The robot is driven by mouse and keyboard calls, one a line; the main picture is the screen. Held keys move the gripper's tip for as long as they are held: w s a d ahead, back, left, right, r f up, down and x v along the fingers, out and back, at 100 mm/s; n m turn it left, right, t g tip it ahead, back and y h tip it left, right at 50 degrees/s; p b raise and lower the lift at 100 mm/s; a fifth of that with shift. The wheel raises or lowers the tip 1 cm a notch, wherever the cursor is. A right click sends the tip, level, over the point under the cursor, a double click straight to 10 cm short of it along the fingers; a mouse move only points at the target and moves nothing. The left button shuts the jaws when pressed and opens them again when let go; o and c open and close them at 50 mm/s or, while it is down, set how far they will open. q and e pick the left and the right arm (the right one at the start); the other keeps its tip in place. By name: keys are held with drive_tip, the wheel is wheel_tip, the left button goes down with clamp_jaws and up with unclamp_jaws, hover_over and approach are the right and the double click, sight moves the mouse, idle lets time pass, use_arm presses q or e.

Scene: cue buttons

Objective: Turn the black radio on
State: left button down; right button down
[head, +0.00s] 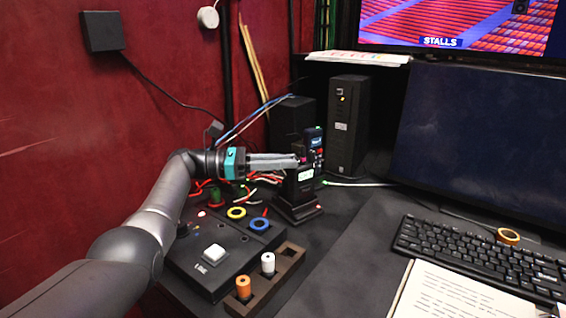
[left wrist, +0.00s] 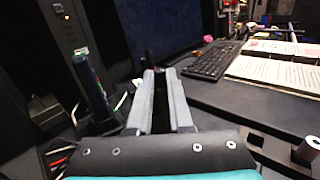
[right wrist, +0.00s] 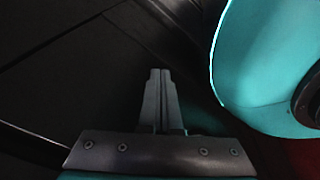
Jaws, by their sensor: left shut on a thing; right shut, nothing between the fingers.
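The black radio (head: 305,176) stands upright in a black charging base (head: 298,207) and has a small lit screen. My left gripper (head: 299,162) reaches in from the left and its fingertips are at the radio's top. It is shut on a part of the radio's top, and the fingers hide that part. In the left wrist view, a dark upright stub (left wrist: 150,60) shows just beyond the fingertips. My right gripper (right wrist: 160,72) is shut and empty, away from the desk objects, and shows only in the right wrist view.
A second handheld device with a blue screen (head: 315,140) stands close behind the radio. A button panel (head: 205,262) and a dark wooden rack (head: 262,296) with white and orange rolls lie in front. A keyboard (head: 470,250) and monitor (head: 480,135) are on the right.

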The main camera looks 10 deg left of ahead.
use_arm(q)
drive_tip(key=shift+f, duration=0.1)
drive_tip(key=c, duration=0.8)
unclamp_jaws()
use_arm(e)
drive_tip(key=shift+s, duration=0.15)
use_arm(q)
drive_tip(key=v, duration=0.7)
drive_tip(key=shift+a, duration=0.2)
use_arm(e)
drive_tip(key=shift+s+r, duration=0.15)
drive_tip(key=shift+s, duration=0.15)
use_arm(q)
drive_tip(key=shift+s+p, duration=0.1)
drive_tip(key=shift+p, duration=0.2)
use_arm(e)
drive_tip(key=shift+a, duration=0.1)
